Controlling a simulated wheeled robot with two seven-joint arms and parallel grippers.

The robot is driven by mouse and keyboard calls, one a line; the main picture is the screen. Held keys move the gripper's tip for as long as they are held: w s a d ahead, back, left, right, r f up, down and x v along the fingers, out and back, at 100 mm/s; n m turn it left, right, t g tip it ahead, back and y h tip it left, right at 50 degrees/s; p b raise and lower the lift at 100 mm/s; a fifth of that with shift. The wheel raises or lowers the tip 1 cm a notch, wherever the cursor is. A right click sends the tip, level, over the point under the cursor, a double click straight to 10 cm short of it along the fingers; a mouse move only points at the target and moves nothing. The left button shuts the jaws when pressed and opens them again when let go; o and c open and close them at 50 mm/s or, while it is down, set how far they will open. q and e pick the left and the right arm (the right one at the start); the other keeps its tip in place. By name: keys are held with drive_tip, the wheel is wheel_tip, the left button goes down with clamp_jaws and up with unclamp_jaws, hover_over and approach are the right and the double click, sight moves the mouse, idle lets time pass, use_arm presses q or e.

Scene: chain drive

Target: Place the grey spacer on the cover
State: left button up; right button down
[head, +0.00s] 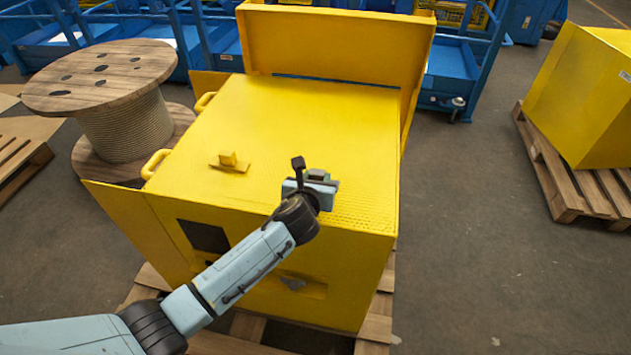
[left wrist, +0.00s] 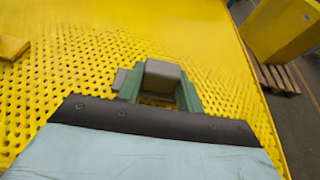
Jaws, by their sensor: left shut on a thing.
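The grey spacer (left wrist: 163,74) is a small block between the green fingers of my left gripper (left wrist: 160,90) in the left wrist view. The gripper is shut on it. In the head view my left gripper (head: 318,184) is over the right front part of the yellow cover (head: 290,125), the broad top of the yellow box. The wrist view shows the perforated yellow surface (left wrist: 85,60) around and beyond the spacer. The spacer's underside is hidden, so I cannot tell whether it touches the surface. My right gripper is not in view.
A small yellow block (head: 228,159) stands on the cover, left of my gripper. A raised yellow panel (head: 335,45) stands at the back. A wooden cable drum (head: 125,120) is at left. Another yellow box (head: 590,95) stands on a pallet at right. The cover's middle is clear.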

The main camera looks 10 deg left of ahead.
use_arm(q)
drive_tip(key=o, duration=1.1)
drive_tip(key=shift+f, duration=0.2)
drive_tip(key=shift+o, duration=0.2)
drive_tip(key=p+v, duration=0.2)
drive_tip(key=v, duration=1)
